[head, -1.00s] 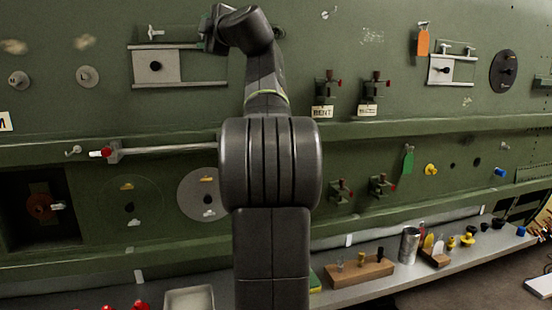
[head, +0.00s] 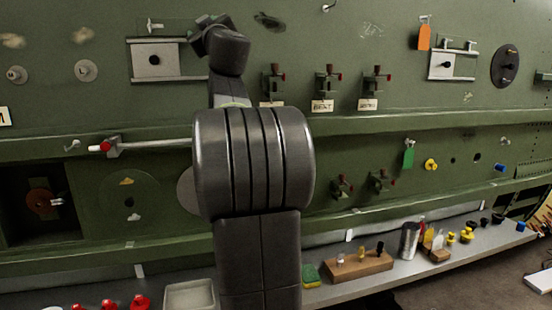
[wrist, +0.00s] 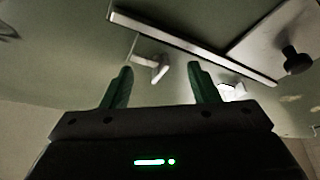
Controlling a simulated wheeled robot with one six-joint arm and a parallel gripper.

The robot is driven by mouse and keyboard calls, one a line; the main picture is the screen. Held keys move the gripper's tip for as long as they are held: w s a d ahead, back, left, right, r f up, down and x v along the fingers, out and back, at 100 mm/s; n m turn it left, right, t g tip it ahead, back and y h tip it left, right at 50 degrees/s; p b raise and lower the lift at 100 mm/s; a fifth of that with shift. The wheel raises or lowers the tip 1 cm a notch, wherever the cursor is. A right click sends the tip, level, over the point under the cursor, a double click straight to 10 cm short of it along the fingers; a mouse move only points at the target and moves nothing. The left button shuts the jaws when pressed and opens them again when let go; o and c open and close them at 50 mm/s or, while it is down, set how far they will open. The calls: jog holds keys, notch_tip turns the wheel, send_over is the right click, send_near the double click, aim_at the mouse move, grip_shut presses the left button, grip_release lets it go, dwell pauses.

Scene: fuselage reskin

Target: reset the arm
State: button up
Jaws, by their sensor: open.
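My gripper (wrist: 160,78) is open and empty in the wrist view, its two green fingers spread apart. A white T-shaped handle (wrist: 154,66) shows beyond and between the fingers; I cannot tell how far off it is. In the head view my arm rises in front of the green panel (head: 375,65), with the gripper end (head: 205,24) high up, just right of the upper-left sliding plate (head: 153,62). The fingers are hard to make out there. The plate's metal rail (wrist: 190,45) and black knob (wrist: 297,61) also show in the wrist view.
Several red-handled clamps (head: 326,84) stand out from the panel right of my arm. A rod with a red end (head: 106,146) runs behind my arm. Below is a shelf (head: 335,292) with a wooden block (head: 360,266), a metal cup (head: 409,241) and a tray (head: 189,298).

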jog(key=m+b, duration=0.1)
jog(key=m+t+h+b, duration=0.1)
jog(key=m, duration=0.1)
jog(key=m+h, duration=0.1)
jog(key=m, duration=0.1)
jog(key=shift+a+f+t+b, duration=0.15)
jog(key=shift+a+t+b, duration=0.1)
jog(key=shift+t+b, duration=0.15)
jog(key=shift+m+h, duration=0.3)
jog(key=shift+m, duration=0.2)
jog(key=shift+d, duration=0.15)
